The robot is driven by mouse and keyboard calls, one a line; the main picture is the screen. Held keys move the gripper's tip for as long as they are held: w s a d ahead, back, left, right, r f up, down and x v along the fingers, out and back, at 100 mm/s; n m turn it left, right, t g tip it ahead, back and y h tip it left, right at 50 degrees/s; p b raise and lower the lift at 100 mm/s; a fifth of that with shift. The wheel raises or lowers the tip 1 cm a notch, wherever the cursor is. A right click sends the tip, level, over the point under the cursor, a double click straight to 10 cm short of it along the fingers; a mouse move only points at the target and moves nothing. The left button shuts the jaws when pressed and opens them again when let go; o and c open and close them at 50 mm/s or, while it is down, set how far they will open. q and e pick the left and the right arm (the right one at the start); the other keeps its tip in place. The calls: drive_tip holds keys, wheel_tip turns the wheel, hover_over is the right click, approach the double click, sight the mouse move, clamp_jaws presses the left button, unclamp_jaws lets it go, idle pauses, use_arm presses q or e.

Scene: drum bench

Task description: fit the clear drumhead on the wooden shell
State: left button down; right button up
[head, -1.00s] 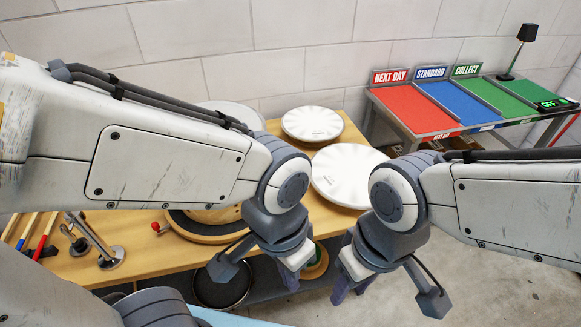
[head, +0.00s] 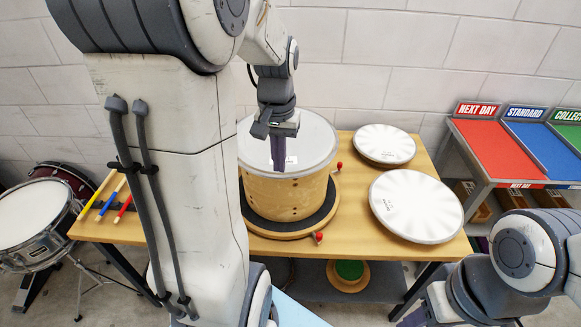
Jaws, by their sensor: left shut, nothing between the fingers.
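The wooden shell (head: 285,198) stands on a round dark-topped base on the bench. A pale grey round head with a rim and small white label, the drumhead (head: 312,148), lies over its top; I cannot tell how firmly it sits. Two whitish heads, one at the back (head: 385,145) and one in front (head: 416,206), lie flat to the right. My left gripper (head: 278,167) is shut and empty, pointing down over the drumhead; I cannot tell whether its tips touch. My arm hides the shell's left side. My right gripper (head: 414,317) is partly visible at the bottom edge; its jaw state is unclear.
Red-knobbed clamps (head: 319,237) stick out from the round base. Sticks with yellow, blue and red (head: 122,208) lie at the bench's left. A snare drum (head: 32,215) stands beyond. A table with coloured lanes (head: 502,150) is at right.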

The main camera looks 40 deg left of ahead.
sight(285, 174)
use_arm(q)
drive_tip(key=w+a+f+p, duration=0.2)
drive_tip(key=w+f+p, duration=0.1)
drive_tip(key=f, duration=0.7)
drive_tip(key=shift+w, duration=0.35)
drive_tip(key=shift+w+a+p, duration=0.2)
drive_tip(key=shift+w+a, duration=0.1)
drive_tip(key=shift+w, duration=0.35)
drive_tip(key=shift+w+a+p, duration=0.2)
drive_tip(key=shift+w+a, duration=0.05)
drive_tip(key=shift+w, duration=0.35)
